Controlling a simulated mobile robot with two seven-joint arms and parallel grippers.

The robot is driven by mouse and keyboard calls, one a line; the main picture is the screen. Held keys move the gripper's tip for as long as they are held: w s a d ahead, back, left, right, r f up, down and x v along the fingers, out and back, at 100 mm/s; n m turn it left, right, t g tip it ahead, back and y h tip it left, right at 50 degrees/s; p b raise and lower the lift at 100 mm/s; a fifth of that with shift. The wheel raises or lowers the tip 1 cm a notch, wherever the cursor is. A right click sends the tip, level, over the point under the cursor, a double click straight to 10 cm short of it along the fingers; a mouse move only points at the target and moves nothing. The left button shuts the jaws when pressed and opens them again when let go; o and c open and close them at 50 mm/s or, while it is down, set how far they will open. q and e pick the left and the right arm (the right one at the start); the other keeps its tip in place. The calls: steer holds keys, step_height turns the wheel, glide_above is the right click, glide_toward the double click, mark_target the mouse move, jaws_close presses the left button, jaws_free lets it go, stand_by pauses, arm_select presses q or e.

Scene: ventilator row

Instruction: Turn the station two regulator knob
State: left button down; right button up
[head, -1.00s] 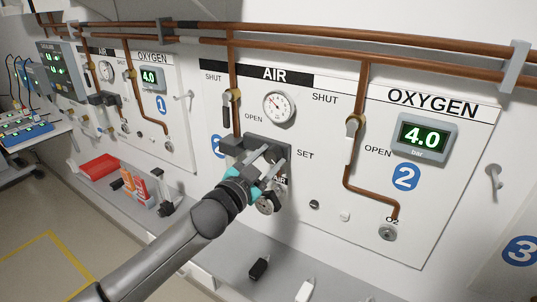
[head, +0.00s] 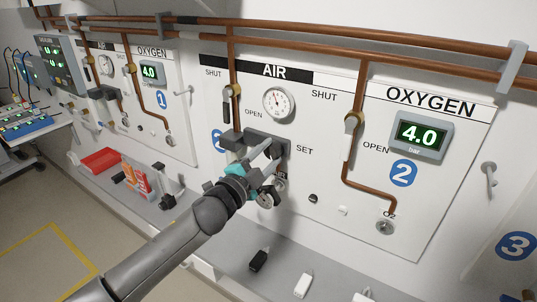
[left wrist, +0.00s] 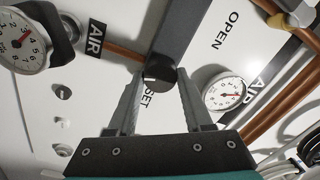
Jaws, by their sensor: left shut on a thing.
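The station two AIR panel carries a dark grey regulator body (head: 265,140) under a round white gauge (head: 278,103). The regulator knob (left wrist: 159,72) is a dark round piece at the body's end in the left wrist view. My left gripper (head: 274,156) reaches it from below left, its two pale fingers on either side of the knob, shut on it. The fingers hide most of the knob in the head view. The gauge also shows in the left wrist view (left wrist: 224,93), right of the fingers. My right gripper is not in view.
A second gauge (head: 267,198) and AIR outlet sit just below the gripper. A shut-off valve (head: 353,124) and copper pipe are to the right. A grey ledge (head: 232,256) with black and white plugs runs below. Station one is on the left.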

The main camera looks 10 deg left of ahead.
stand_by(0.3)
arm_select(q)
steer(key=shift+c, duration=1.5)
jaws_free()
steer(key=b+v, duration=0.1)
steer(key=v, duration=1.4)
steer(key=shift+a, duration=0.1)
